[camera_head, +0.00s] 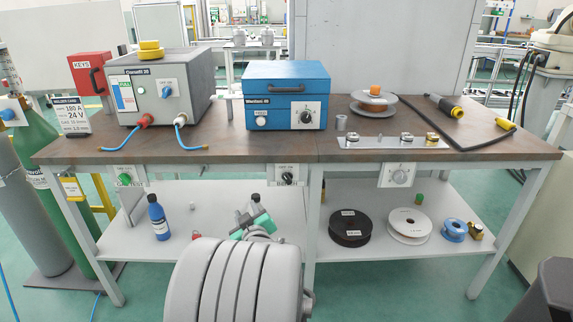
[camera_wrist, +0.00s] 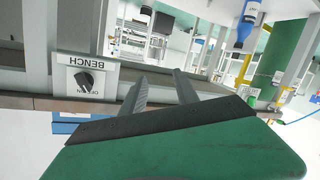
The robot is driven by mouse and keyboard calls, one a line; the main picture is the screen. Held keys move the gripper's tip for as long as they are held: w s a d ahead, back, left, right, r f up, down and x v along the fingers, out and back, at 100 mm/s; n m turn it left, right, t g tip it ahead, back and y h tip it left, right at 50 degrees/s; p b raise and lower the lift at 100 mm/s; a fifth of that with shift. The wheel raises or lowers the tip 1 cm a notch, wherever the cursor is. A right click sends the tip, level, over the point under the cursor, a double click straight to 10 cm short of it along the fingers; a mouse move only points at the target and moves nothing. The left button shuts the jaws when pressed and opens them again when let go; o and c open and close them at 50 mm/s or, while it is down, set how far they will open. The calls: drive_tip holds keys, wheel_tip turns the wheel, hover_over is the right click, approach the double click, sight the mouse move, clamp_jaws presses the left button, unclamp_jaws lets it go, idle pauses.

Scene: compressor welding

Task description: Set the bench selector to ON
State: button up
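The bench selector (camera_head: 287,175) is a small white plate with a black rotary knob, mounted under the table's front edge near the middle. In the wrist view, which is upside down, the selector (camera_wrist: 84,80) shows at the left with its BENCH label and OFF and ON marks. The knob sits tilted, but I cannot tell surely which mark it points to. My gripper (camera_wrist: 160,75) is open and empty, its two grey fingers apart and beside the selector, not touching it. In the head view my green gripper (camera_head: 250,212) is below and left of the selector.
The brown table top (camera_head: 220,150) carries a grey welder box (camera_head: 160,85) and a blue box (camera_head: 287,95). Other front-edge panels are a green-button panel (camera_head: 125,178) and a dial panel (camera_head: 398,175). A blue bottle (camera_head: 157,217) and spools stand on the lower shelf.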

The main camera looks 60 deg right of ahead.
sight(287, 180)
drive_tip(key=s+d+r+m+g+h, duration=0.2)
drive_tip(key=s+d+r+h, duration=0.3)
drive_tip(key=s, duration=0.5)
drive_tip(key=shift+y, duration=0.3)
drive_tip(key=x, duration=0.5)
drive_tip(key=f+p+x, duration=0.1)
drive_tip(key=x, duration=0.2)
drive_tip(key=shift+s+d, duration=0.1)
drive_tip(key=shift+d, duration=0.35)
drive_tip(key=shift+c, duration=0.3)
clamp_jaws()
